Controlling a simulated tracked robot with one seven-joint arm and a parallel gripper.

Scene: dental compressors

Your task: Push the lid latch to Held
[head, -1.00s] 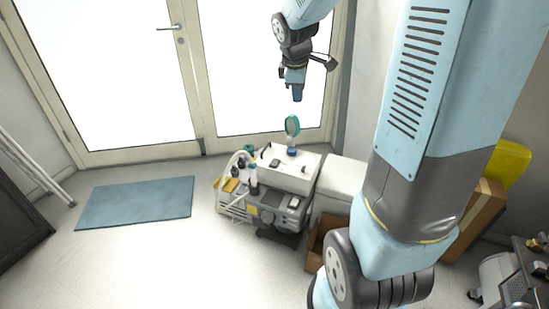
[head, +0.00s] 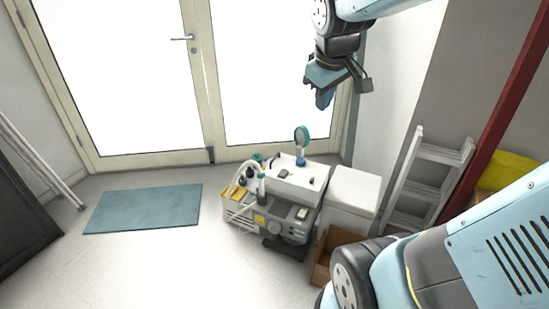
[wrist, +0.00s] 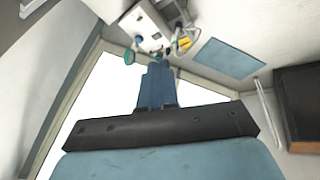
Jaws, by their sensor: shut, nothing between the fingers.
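The dental compressor (head: 281,226) stands on the floor near the glazed doors, with a white lid top (head: 302,180) that carries small dark fittings and a round green-rimmed gauge or mirror (head: 302,137). Which fitting is the lid latch is too small to tell. My gripper (head: 322,103) hangs in the air above and to the right of the compressor, clear of it. Its blue fingers are shut and empty. In the wrist view my gripper (wrist: 157,72) points toward the compressor top (wrist: 143,25), which shows beyond the fingertips.
A white box (head: 352,187) stands right of the compressor, with an open cardboard box (head: 325,262) in front of it. A folded ladder (head: 425,175) leans at the right wall. A blue mat (head: 143,208) lies left. The floor in front is clear.

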